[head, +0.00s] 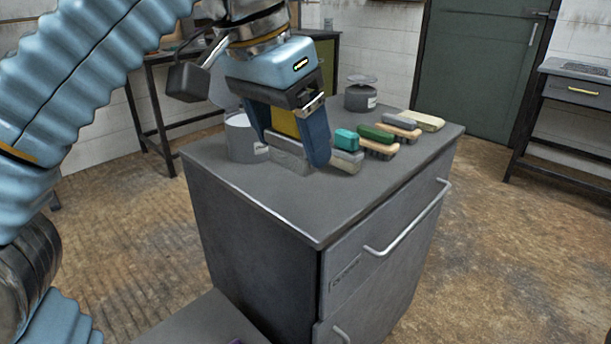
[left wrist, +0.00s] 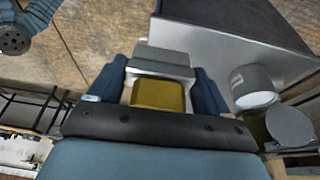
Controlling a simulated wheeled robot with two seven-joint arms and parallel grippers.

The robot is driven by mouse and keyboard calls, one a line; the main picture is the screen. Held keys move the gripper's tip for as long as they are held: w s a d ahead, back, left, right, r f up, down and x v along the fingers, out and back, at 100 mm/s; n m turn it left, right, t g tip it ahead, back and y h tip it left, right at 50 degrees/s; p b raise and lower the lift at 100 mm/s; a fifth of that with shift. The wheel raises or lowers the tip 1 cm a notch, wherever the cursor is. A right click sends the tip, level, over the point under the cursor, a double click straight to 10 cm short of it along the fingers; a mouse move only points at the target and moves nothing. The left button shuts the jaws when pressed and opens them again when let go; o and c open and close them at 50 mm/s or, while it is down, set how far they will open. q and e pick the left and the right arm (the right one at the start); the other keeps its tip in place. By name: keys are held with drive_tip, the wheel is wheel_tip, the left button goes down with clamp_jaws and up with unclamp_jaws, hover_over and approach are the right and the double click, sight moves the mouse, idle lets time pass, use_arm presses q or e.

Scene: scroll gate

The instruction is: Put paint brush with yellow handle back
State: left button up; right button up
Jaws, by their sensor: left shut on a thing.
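The paint brush with the yellow handle (head: 284,122) is between the fingers of my left gripper (head: 290,150), which is shut on it. Its grey head (head: 288,160) points down, at or just above the top of the grey cabinet (head: 265,190); I cannot tell whether it touches. In the left wrist view the yellow handle (left wrist: 158,95) sits between the blue fingers, with the grey head (left wrist: 162,62) beyond it. A teal-handled brush (head: 346,139) lies just right of the gripper, partly hidden by a finger. My right gripper is not in view.
A green-handled brush (head: 375,133) and several other brushes lie in a row toward the cabinet's far right. An open can (head: 240,140) stands left of the gripper. Another can (head: 360,97) with a tilted lid stands behind. The cabinet top's front is clear.

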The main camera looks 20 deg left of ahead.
use_arm(q)
drive_tip(key=w+a+f, duration=0.1)
drive_tip(key=w+f, duration=0.1)
drive_tip(key=w, duration=0.1)
drive_tip(key=w+a+f, duration=0.1)
drive_tip(key=w+f, duration=0.2)
drive_tip(key=w, duration=0.1)
drive_tip(key=w+a+f+b, duration=0.1)
drive_tip(key=w+f, duration=0.1)
drive_tip(key=w, duration=0.1)
drive_tip(key=shift+w+f, duration=0.15)
drive_tip(key=shift+w, duration=0.1)
drive_tip(key=shift+w+a+f, duration=0.15)
drive_tip(key=shift+w+f, duration=0.25)
drive_tip(key=shift+f, duration=0.1)
drive_tip(key=x, duration=0.1)
drive_tip(key=b+x, duration=0.1)
drive_tip(key=x, duration=0.2)
drive_tip(key=shift+a+f+b, duration=0.3)
drive_tip(key=shift+a, duration=0.05)
drive_tip(key=o, duration=0.9)
drive_tip(key=shift+c, duration=0.2)
drive_tip(key=shift+r, duration=0.1)
drive_tip(key=p+v, duration=0.3)
drive_tip(key=v, duration=0.9)
drive_tip(key=shift+p, duration=0.4)
